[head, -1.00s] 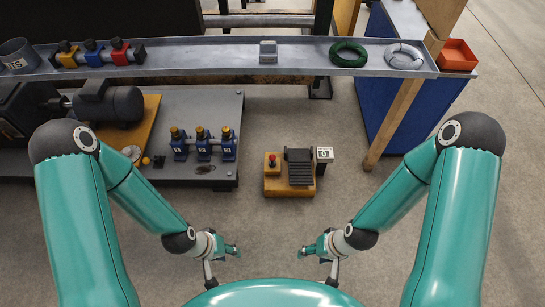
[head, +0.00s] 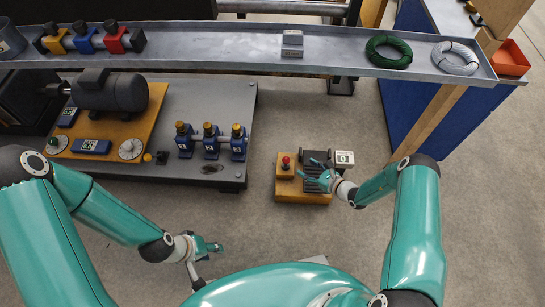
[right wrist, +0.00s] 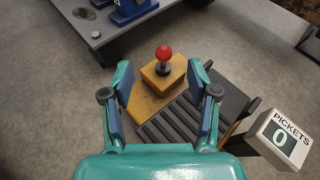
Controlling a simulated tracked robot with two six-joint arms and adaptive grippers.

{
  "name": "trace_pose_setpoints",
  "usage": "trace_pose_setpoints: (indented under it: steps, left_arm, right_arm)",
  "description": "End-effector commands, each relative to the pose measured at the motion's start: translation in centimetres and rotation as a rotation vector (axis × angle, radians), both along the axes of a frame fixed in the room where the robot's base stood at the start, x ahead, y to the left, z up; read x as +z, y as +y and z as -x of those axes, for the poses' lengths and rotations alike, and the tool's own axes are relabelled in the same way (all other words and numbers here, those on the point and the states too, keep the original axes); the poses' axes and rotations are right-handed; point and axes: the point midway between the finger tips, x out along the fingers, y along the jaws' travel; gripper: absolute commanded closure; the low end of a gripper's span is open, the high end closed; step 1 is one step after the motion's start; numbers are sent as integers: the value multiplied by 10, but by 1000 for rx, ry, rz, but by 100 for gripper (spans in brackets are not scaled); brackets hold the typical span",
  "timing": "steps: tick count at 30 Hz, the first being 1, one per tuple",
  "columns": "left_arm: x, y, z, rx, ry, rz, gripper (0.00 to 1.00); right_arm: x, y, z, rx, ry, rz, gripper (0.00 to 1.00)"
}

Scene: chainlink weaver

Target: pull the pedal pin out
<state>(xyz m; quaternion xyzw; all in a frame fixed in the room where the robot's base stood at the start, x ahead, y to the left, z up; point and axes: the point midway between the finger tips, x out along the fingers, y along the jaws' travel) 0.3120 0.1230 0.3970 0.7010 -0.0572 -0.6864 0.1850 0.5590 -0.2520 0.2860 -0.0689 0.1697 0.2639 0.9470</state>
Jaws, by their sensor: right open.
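My right gripper (head: 312,178) is open and empty above the pedal unit. In the right wrist view its fingers (right wrist: 160,85) are spread, with the pin beyond and between them, not touched. My left gripper (head: 215,247) is over bare floor at lower left; its jaw opening is too small to tell.
A white counter box reading 0 (head: 344,158) stands at the pedal's right, close to my right gripper. A grey platform (head: 215,175) with several blue valve-like units is at left. A long grey tray (head: 230,58) crosses the back. Floor in front is clear.

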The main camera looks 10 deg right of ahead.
Motion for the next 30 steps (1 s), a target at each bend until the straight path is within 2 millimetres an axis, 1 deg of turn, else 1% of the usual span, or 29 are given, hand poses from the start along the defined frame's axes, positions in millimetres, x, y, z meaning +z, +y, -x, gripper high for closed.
trace_pose_setpoints:
  steps: [1,3,5,8,11,14,24,30]
  left_arm:
    - [-6,0,0,-1,1,0,60]
    - [-8,0,1,-1,1,0,60]
    - [-9,0,1,-1,1,0,60]
    - [-11,0,0,-1,1,0,60]
    - [-16,0,0,-1,1,0,60]
    - [-23,0,0,-1,1,0,60]
    - [-53,0,1,-1,1,0,60]
    - [-70,0,1,-1,1,0,60]
  right_arm:
    - [-20,-7,15,-25,27,-16,40]
    - [-30,-13,23,-46,43,-24,40]
    - [-32,-16,24,-53,47,-23,40]
    - [-35,-14,19,-53,47,-22,40]
    - [-41,-7,8,-51,48,-22,40]
    - [-48,2,-7,-48,46,-21,40]
    - [-78,37,-67,-44,46,-21,40]
    - [-91,53,-95,-45,48,-22,40]
